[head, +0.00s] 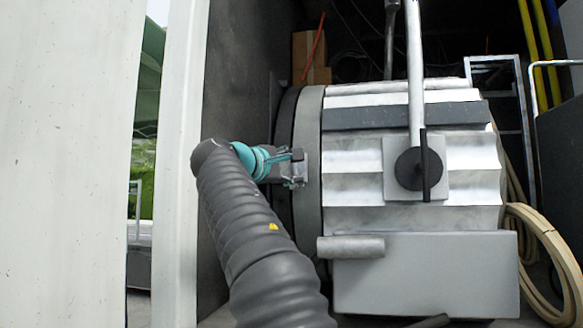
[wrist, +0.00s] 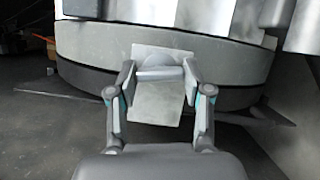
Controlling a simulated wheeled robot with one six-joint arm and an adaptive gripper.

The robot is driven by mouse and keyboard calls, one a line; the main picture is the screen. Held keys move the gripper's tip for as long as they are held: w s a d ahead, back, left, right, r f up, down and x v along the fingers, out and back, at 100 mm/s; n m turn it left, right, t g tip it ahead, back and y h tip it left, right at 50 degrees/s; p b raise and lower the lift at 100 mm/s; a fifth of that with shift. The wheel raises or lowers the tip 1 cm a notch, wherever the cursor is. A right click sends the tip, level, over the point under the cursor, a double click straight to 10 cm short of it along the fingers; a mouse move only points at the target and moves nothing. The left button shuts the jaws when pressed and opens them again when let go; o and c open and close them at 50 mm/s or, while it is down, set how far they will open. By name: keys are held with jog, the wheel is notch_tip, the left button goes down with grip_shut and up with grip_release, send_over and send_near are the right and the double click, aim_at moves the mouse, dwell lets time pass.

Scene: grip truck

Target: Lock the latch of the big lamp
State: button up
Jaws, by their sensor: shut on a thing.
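The big lamp (head: 350,180) is a large silver-grey drum with ribbed sides, filling the middle of the head view. Its latch (wrist: 157,98) is a light metal plate with a short round bar across it, set on the grey rim band (wrist: 215,52) in the wrist view. My gripper (head: 297,168) reaches the latch from the left in the head view. In the wrist view my gripper (wrist: 160,78) has one finger on each side of the latch and is shut on it. The fingertips partly hide the bar's ends.
A black knob (head: 418,168) and a pole stand on the lamp's side. A grey box (head: 425,275) sits at its lower front. A coiled beige hose (head: 545,245) lies at the right. A pale wall panel (head: 178,120) stands close left of my arm. Cardboard boxes (head: 305,50) are behind.

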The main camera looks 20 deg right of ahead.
jog(key=shift+m+y, duration=0.4)
jog(key=shift+m, duration=0.5)
jog(key=o, duration=1.2)
jog(key=shift+c, duration=0.2)
jog(key=shift+a, duration=0.1)
jog(key=v, duration=1.2)
jog(key=shift+r, duration=0.15)
jog(key=shift+w+a, duration=0.1)
jog(key=shift+w, duration=0.05)
